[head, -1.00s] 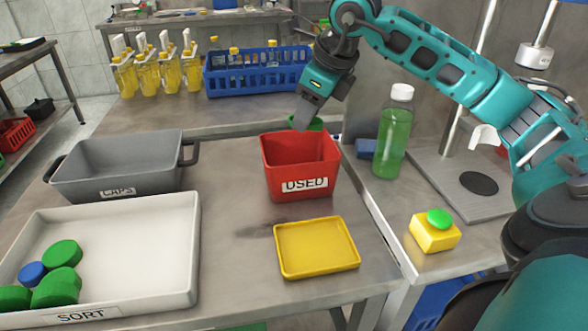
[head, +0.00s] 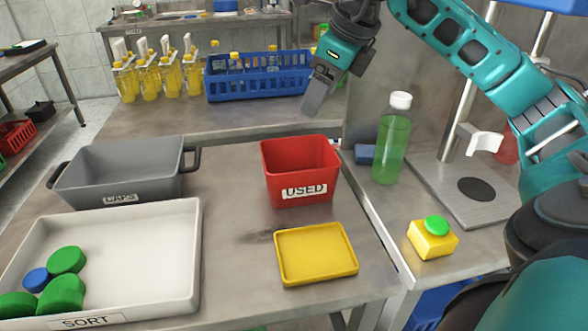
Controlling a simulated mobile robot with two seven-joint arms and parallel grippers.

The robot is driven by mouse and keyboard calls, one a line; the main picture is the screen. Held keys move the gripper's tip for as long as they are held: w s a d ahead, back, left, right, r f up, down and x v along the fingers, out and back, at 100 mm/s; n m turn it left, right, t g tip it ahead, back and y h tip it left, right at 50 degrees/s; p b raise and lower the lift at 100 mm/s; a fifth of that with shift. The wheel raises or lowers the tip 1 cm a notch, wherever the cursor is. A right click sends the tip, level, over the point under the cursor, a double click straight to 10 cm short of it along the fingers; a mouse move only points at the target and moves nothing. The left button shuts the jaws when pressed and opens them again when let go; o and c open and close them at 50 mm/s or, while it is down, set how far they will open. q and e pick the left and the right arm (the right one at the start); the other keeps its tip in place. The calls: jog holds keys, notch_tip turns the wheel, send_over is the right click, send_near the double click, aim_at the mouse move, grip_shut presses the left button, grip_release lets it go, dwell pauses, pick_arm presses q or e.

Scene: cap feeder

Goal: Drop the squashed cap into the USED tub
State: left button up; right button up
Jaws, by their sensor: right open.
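The red USED tub (head: 298,152) stands on the table behind the yellow tray. Its front wall hides its floor, and I see no cap inside it. My right gripper (head: 314,104) is above and behind the tub, pointing down, clear of its rim. It is open, and no cap shows at its fingers. I cannot pick out the squashed cap in this view. My left gripper is not in view.
The white SORT tray (head: 150,235) holds green caps and a blue cap (head: 35,280). A grey CAPS bin (head: 120,172) stands behind it. The yellow tray (head: 316,254) is empty. A green bottle (head: 390,145) and a yellow box with green button (head: 432,238) stand right.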

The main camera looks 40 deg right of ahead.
jog(key=p+v, duration=0.1)
jog(key=v, duration=0.5)
dwell(0.4)
